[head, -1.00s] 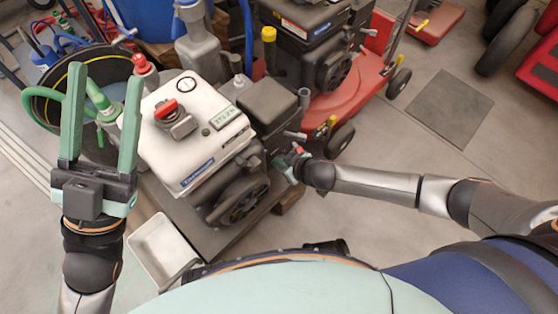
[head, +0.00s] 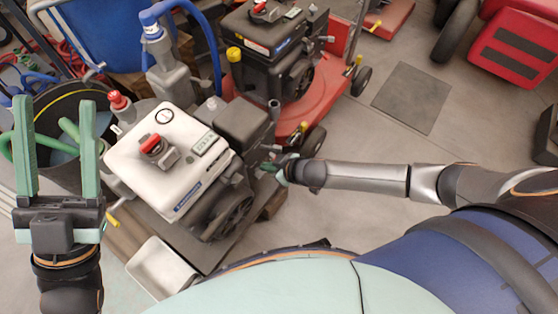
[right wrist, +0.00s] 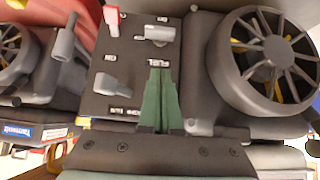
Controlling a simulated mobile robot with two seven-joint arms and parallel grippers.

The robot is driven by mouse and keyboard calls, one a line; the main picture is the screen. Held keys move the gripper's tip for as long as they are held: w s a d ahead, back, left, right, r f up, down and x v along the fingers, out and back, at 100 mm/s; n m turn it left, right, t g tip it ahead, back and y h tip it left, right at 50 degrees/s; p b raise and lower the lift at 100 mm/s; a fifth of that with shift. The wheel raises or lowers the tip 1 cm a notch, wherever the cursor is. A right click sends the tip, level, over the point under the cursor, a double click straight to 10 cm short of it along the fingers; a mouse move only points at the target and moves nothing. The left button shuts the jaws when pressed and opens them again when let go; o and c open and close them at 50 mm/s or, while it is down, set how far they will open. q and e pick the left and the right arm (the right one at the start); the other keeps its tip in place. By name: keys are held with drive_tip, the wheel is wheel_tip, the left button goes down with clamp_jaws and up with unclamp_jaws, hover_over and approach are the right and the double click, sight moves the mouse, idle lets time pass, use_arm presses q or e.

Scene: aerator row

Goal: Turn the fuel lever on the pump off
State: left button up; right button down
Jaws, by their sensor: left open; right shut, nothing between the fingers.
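The pump's white tank (head: 175,185) with a red cap (head: 151,144) stands left of centre in the head view. My right gripper (head: 272,168) is at the engine's right side there, its fingertips partly hidden. In the right wrist view, its green fingers (right wrist: 160,100) are shut and empty in front of a dark control panel (right wrist: 128,60). The panel carries a grey lever (right wrist: 158,35), another grey lever (right wrist: 108,84) and a red-tipped lever (right wrist: 112,20). My left gripper (head: 56,110) is open and empty, left of the tank.
A round flywheel cover (right wrist: 268,60) is right of the panel. In the head view, a red machine (head: 300,95) stands behind the pump. A black bucket (head: 65,115) is behind my left gripper, and a white tray (head: 160,268) lies in front.

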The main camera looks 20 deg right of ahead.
use_arm(q)
drive_tip(key=w+f+n+g+y+p, duration=0.1)
drive_tip(key=w+f+n+g+y, duration=0.1)
drive_tip(key=f, duration=0.7)
drive_tip(key=w+a+f+n+g+y+p, duration=0.1)
drive_tip(key=w+f+n+g+y+p, duration=0.1)
drive_tip(key=w+f+n+y, duration=0.2)
drive_tip(key=shift+w+a+f+n+g+y, duration=0.35)
drive_tip(key=shift+f+n+y, duration=0.45)
drive_tip(key=shift+f+y, duration=1.2)
use_arm(e)
drive_tip(key=v, duration=0.6)
drive_tip(key=shift+s+r, duration=0.15)
drive_tip(key=shift+r, duration=0.25)
use_arm(q)
drive_tip(key=shift+d+f+h, duration=0.15)
drive_tip(key=shift+f+h, duration=0.25)
drive_tip(key=shift+f, duration=0.05)
use_arm(e)
drive_tip(key=shift+s+d, duration=0.1)
drive_tip(key=shift+d, duration=0.05)
